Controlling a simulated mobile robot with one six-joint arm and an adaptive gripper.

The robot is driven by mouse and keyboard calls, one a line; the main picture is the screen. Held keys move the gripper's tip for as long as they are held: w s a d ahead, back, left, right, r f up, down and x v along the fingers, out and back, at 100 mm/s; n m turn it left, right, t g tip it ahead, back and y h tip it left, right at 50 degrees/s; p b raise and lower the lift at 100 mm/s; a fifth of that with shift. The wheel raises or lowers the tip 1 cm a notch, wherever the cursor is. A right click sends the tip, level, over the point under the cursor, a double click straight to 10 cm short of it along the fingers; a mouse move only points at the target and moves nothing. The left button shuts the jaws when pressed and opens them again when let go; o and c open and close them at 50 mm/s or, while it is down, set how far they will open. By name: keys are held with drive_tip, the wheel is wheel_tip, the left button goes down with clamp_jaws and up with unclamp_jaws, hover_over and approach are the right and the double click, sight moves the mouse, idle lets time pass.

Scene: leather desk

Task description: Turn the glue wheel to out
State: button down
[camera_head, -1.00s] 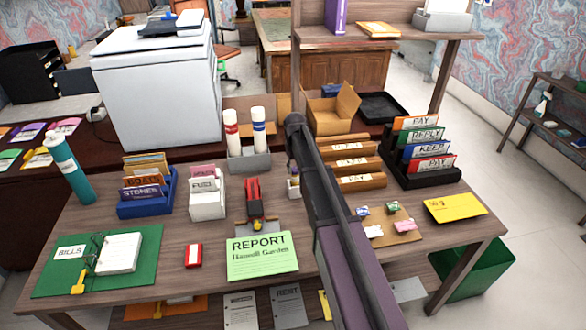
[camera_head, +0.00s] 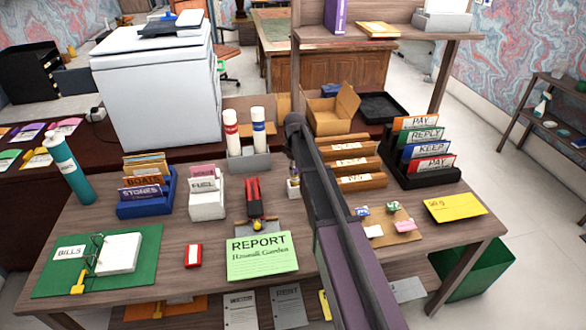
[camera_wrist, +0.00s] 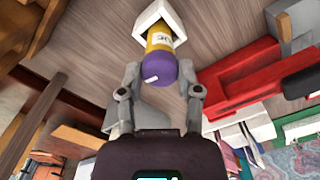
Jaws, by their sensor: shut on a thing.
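The glue stick (camera_wrist: 160,39) has a yellow body and a rounded purple wheel end (camera_wrist: 158,68) with a small white mark. It sits in a white angular holder (camera_wrist: 149,20) in the wrist view. My gripper (camera_wrist: 159,76) has a finger on each side of the purple wheel and is shut on it. In the head view the holder and glue (camera_head: 293,184) show only as a small piece at the left edge of my arm. My arm hides the gripper there.
A red stapler (camera_head: 253,197) stands left of the glue. A green report (camera_head: 262,257) lies in front of it. Brown rolls (camera_head: 358,165) and a black file rack (camera_head: 418,179) stand to the right. A grey holder with two tubes (camera_head: 248,160) is behind.

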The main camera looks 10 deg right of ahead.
idle(0.3)
drive_tip(key=shift+c, duration=1.3)
unclamp_jaws()
